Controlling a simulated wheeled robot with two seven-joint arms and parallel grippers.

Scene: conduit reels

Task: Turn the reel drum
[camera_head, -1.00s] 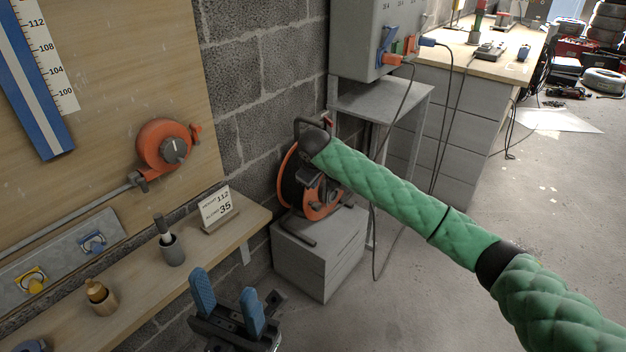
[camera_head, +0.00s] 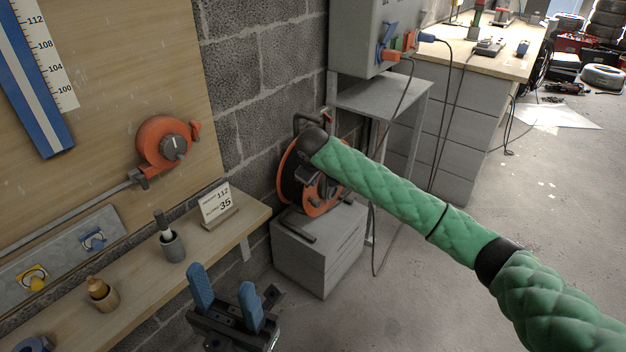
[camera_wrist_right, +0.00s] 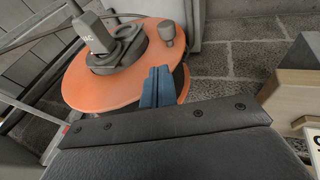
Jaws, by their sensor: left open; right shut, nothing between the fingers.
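The cable reel with its orange drum (camera_head: 330,207) stands on a grey block (camera_head: 318,255) against the wall. In the right wrist view the orange drum face (camera_wrist_right: 95,88) fills the upper left, with a dark hub and a small grey crank knob (camera_wrist_right: 167,32) near its rim. My right gripper (camera_wrist_right: 157,84) is shut and empty, its blue fingertips in front of the drum face near the knob. I cannot tell whether they touch it. In the head view my green right arm hides part of the reel and the right gripper. My left gripper (camera_head: 226,296) is open and empty, low beside the shelf.
A wooden shelf (camera_head: 240,217) at left holds a number card (camera_head: 217,205), a grey cup (camera_head: 172,246) and a brown bottle (camera_head: 101,294). An orange tape reel (camera_head: 163,143) hangs on the board above. A grey stand (camera_head: 385,97) and hanging cables are right of the reel.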

